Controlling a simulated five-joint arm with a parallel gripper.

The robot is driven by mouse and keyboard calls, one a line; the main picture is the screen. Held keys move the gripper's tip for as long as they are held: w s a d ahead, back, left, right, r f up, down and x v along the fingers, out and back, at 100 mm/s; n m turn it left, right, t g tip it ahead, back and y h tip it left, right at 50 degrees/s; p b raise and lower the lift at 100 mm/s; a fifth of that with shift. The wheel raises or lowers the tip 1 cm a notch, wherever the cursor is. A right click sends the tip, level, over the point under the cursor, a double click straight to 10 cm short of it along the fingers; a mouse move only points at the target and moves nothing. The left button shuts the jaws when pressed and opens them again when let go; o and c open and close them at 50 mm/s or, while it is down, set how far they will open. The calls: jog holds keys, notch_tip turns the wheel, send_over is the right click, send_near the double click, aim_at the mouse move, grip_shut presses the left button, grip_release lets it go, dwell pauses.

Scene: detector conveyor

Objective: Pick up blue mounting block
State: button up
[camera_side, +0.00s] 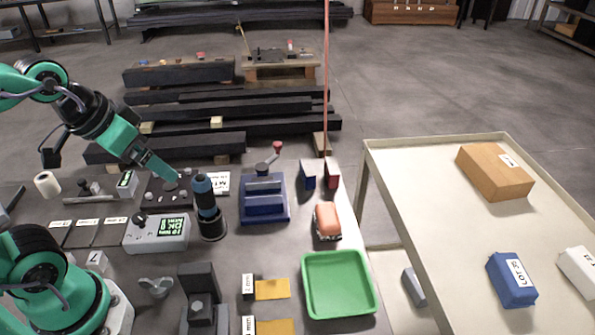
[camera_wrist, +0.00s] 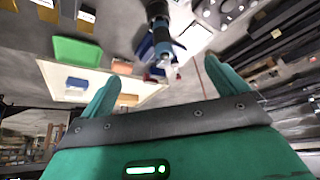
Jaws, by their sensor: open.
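A blue block with a white lot label (camera_side: 511,279) lies on the cart's cream top, near its front edge in the side view. It also shows small at the left in the wrist view (camera_wrist: 76,84). My gripper (camera_side: 172,178) is at the left of the side view, above the dark workbench, far from the blue block. In the wrist view my gripper (camera_wrist: 164,75) has its two green fingers wide apart with nothing held between them.
The cart (camera_side: 435,190) also bears an orange-brown block (camera_side: 494,171) and a white block (camera_side: 578,268). A blue-black cylinder (camera_side: 208,209), blue fixture (camera_side: 264,199), orange-topped car-like object (camera_side: 327,221) and green tray (camera_side: 340,311) stand between my gripper and the cart.

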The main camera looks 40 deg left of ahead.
jog(key=shift+w+r, duration=0.1)
jog(key=w, duration=0.1)
jog(key=m+g, duration=0.5)
jog(key=m, duration=0.3)
send_over(308, 166)
jog(key=f, duration=1.5)
jog(key=shift+s+f, duration=0.25)
jog(key=shift+w+f+g, duration=0.2)
jog(key=shift+f+g, duration=0.1)
jog(key=shift+f, duration=1.5)
